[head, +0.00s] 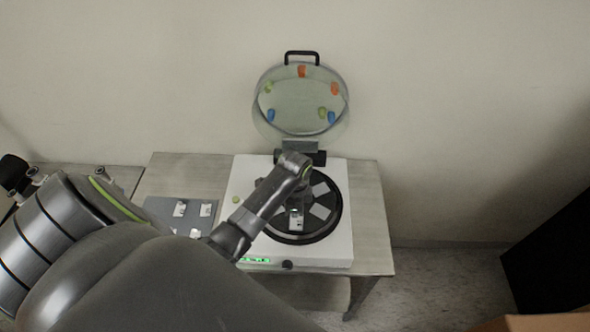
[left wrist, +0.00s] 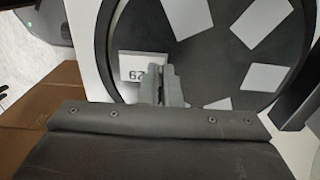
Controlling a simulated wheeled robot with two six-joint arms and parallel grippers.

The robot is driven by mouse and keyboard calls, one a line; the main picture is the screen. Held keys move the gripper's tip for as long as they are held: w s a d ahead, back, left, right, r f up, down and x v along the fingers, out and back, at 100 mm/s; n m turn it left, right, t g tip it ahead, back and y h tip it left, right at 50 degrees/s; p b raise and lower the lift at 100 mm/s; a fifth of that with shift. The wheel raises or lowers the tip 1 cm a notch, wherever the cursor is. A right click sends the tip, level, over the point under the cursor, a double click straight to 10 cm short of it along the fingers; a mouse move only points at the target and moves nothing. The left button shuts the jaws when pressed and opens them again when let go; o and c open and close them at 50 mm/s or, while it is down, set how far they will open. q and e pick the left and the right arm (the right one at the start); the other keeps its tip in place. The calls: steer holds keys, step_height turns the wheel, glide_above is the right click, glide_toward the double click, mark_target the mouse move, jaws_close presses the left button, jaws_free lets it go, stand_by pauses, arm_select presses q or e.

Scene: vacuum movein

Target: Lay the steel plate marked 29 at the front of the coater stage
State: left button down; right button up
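The coater (head: 335,255) is a white unit with a round dark stage (head: 332,228), and its lid is open. The steel plate marked 29 (head: 296,224) is at the stage's front edge, and its number shows in the left wrist view (left wrist: 135,66). My left gripper (head: 297,208) reaches over the stage from the left. Its fingers (left wrist: 165,80) are close together at the plate's edge and appear shut on it. Whether the plate rests fully on the stage is hard to tell. Several blank plates (left wrist: 262,30) lie around the stage. My right gripper is not in view.
The clear round lid (head: 300,105) with coloured pegs stands up behind the stage. A grey tray (head: 160,206) with several small marked plates lies left of the coater on the table (head: 372,215). A brown box (head: 550,322) is at the lower right.

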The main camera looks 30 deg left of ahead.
arm_select(q)
steer(key=shift+f, duration=0.2)
steer(key=c, duration=1.6)
jaws_free()
steer(key=shift+c, duration=0.2)
steer(key=shift+r, duration=0.1)
